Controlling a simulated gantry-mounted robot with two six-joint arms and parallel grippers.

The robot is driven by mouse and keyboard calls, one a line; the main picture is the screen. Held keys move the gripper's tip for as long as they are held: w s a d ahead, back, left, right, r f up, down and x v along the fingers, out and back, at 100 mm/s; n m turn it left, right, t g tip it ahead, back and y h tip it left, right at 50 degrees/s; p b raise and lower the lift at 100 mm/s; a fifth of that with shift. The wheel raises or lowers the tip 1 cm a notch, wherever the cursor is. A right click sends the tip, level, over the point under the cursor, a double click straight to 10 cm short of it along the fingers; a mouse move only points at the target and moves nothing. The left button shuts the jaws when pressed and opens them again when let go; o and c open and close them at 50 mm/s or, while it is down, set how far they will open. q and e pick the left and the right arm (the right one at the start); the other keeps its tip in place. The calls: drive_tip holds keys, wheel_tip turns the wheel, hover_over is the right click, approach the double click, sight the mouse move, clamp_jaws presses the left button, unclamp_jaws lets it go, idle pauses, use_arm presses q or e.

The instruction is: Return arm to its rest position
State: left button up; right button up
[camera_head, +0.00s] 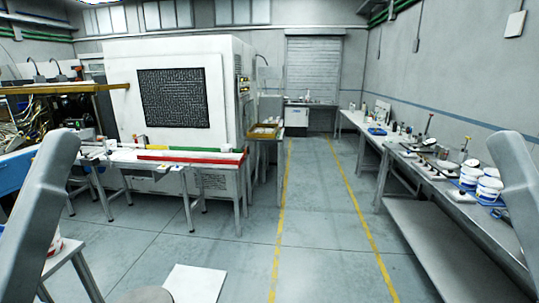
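A grey link of my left arm rises along the left edge, and a grey link of my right arm stands at the right edge. Both are raised and appear apart from the furniture. Neither gripper shows in this view, so their fingers and anything in them are hidden. No label magazine can be clearly made out.
A workbench (440,178) with white-and-blue tubs (470,176) runs along the right wall. A large white machine (120,75) stands at the left behind a table with red (190,160) and green strips. A small table (68,256) is at lower left. The middle floor (315,220) is clear.

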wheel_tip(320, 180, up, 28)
drive_tip(key=p, duration=2.5)
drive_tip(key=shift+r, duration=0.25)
